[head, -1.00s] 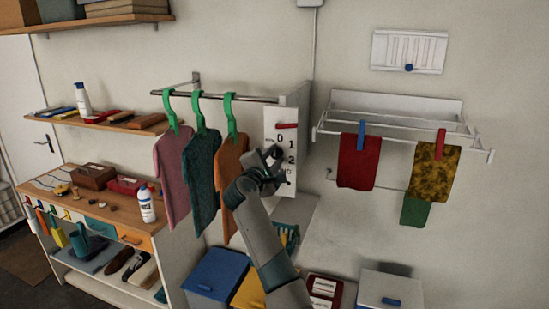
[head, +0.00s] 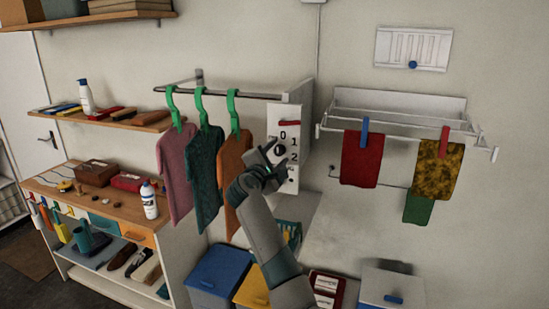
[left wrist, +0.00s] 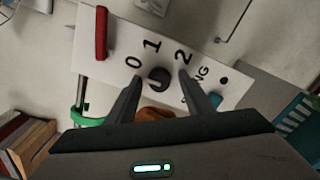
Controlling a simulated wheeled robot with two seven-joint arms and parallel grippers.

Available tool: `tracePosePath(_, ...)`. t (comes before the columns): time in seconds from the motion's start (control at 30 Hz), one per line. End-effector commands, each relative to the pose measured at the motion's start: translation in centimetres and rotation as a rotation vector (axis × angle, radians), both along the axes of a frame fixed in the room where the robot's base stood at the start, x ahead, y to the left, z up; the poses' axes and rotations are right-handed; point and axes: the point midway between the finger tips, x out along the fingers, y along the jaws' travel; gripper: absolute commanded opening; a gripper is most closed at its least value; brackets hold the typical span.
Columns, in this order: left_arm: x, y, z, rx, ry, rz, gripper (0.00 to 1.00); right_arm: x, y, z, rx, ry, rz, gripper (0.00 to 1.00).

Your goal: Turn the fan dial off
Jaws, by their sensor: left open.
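The fan dial (left wrist: 158,78) is a dark round knob on a white panel (left wrist: 110,62) marked 0, 1 and 2. In the left wrist view it appears between my open left fingers (left wrist: 160,80), apart from both. I cannot tell how deep the fingers reach around it, or which number it points at. In the head view the dial (head: 281,148) shows beside my left gripper (head: 275,157), which is in front of the panel (head: 294,113) and hides part of it. My right gripper is out of view.
A red lever (head: 289,123) sits above the dial on the panel. Hanging shirts (head: 236,160) are close on the left. A drying rack (head: 400,135) with cloths is on the right wall. Bins (head: 218,273) stand below.

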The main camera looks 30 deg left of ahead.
Motion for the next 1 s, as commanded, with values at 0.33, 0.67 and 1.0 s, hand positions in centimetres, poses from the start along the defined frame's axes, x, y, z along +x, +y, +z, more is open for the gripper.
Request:
tracePosePath(0.33, -1.7, -0.4, -0.1, 0.002, -0.003, 0.001, 0.47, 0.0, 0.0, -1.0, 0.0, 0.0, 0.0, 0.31)
tracePosePath(0.67, -6.6, -1.5, -0.3, 0.002, -0.002, 0.002, 0.47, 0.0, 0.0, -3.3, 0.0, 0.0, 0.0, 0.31)
tracePosePath(1.0, -12.6, -2.9, -0.3, 0.001, -0.001, 0.003, 0.47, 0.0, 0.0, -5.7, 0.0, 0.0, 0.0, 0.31)
